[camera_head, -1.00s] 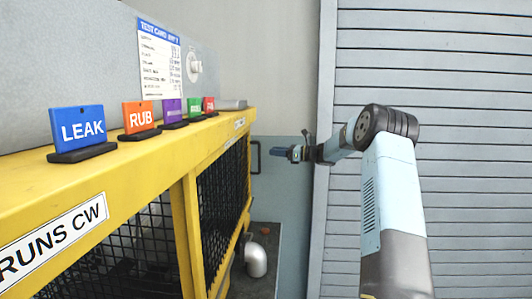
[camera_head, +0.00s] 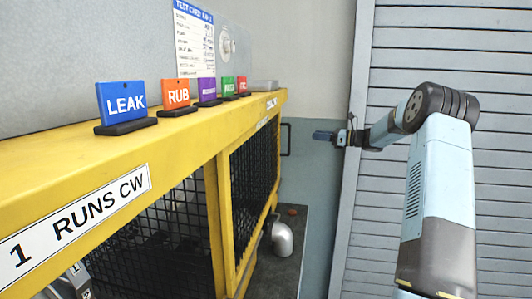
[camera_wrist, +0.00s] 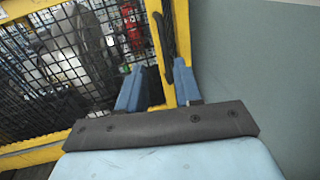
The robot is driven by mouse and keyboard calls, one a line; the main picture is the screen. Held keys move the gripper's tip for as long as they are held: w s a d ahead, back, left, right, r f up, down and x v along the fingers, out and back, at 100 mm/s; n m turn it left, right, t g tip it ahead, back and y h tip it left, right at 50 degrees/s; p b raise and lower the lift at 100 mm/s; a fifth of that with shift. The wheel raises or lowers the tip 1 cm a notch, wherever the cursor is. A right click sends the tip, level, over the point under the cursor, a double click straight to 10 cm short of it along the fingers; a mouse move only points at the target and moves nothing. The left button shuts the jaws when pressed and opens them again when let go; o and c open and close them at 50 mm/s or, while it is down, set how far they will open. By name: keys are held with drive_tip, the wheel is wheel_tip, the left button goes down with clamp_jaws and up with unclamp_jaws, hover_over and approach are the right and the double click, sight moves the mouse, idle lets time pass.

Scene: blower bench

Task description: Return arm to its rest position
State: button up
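My gripper (camera_head: 324,136) shows small in the head view, at the end of my arm, in front of the grey-blue wall beside the shutter edge. My arm (camera_head: 440,190) rises at the right and bends at a dark elbow joint, with the forearm reaching left and away. In the wrist view the two blue fingers of my gripper (camera_wrist: 157,80) stand apart with nothing between them. Behind them are a yellow frame post and black mesh.
A yellow guard frame (camera_head: 222,150) with black mesh fills the left. Tags stand on its ledge: LEAK (camera_head: 122,102), RUB (camera_head: 176,93) and several smaller ones. A test card (camera_head: 194,42) hangs behind. A grey pipe elbow (camera_head: 282,239) sits low. A slatted shutter (camera_head: 390,240) closes the right.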

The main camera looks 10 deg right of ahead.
drive_tip(key=s+a+r+n+g+h, duration=0.2)
drive_tip(key=s+a+n+g+h, duration=0.3)
drive_tip(key=s+a, duration=0.6)
drive_tip(key=s+a+r+n+g+h, duration=0.1)
drive_tip(key=s+a+r+n+h, duration=0.15)
drive_tip(key=s+a+n, duration=0.75)
drive_tip(key=s+d+f+n+h, duration=0.1)
drive_tip(key=s+n+h, duration=0.1)
drive_tip(key=s, duration=0.9)
drive_tip(key=s+d+f+n+t+h, duration=0.1)
drive_tip(key=s+d+f+n+h, duration=0.1)
drive_tip(key=s, duration=1)
drive_tip(key=s+d+f+n+h, duration=0.1)
drive_tip(key=s+n+h, duration=0.2)
drive_tip(key=s, duration=0.9)
drive_tip(key=n, duration=0.2)
drive_tip(key=shift+s+d+f+n+t, duration=0.2)
drive_tip(key=shift+f+n+t, duration=0.1)
drive_tip(key=shift+f+t, duration=0.1)
